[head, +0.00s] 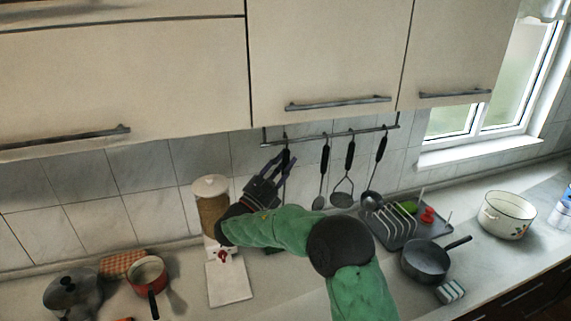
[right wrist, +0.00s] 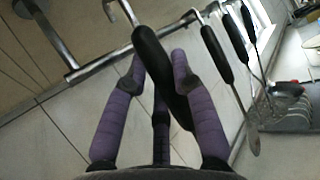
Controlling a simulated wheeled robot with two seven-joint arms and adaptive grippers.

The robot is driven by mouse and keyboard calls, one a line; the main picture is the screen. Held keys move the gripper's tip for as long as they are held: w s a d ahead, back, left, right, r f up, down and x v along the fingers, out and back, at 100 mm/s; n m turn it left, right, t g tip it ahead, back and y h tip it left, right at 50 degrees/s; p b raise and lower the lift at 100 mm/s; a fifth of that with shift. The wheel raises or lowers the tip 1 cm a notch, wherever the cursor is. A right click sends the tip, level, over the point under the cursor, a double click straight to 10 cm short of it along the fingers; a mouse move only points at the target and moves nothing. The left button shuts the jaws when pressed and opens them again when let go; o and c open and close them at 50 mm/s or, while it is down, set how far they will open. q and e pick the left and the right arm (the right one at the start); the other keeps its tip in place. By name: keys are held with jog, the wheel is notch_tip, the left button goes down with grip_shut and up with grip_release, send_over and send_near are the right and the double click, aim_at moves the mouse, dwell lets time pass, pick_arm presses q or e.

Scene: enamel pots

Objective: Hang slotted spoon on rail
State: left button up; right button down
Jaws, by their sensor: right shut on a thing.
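My right gripper (head: 279,164) is raised in front of the wall rail (head: 305,140), near the rail's left end. It is shut on the black handle of the slotted spoon (head: 286,157). In the right wrist view, the purple fingers (right wrist: 159,62) close around the spoon's black handle (right wrist: 150,48). The handle's metal hook reaches up past the rail (right wrist: 98,63); I cannot tell whether the hook rests on the rail. The spoon's lower end is mostly hidden by my gripper and arm. My left gripper is out of view.
A spoon (head: 324,165), a masher (head: 348,160) and a ladle (head: 378,160) hang to the right on the rail. Below stand a tall canister (head: 211,205), a dish rack (head: 395,220) and a frying pan (head: 424,262). Cupboards (head: 325,55) overhang the rail.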

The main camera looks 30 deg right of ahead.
jog(key=w+f, duration=0.2)
jog(key=w, duration=0.1)
jog(key=shift+w+d+f, duration=0.1)
jog(key=shift+w+d, duration=0.1)
jog(key=shift+d, duration=0.2)
dwell(0.6)
jog(key=c, duration=1)
grip_release()
jog(key=shift+o, duration=0.2)
jog(key=v, duration=1.2)
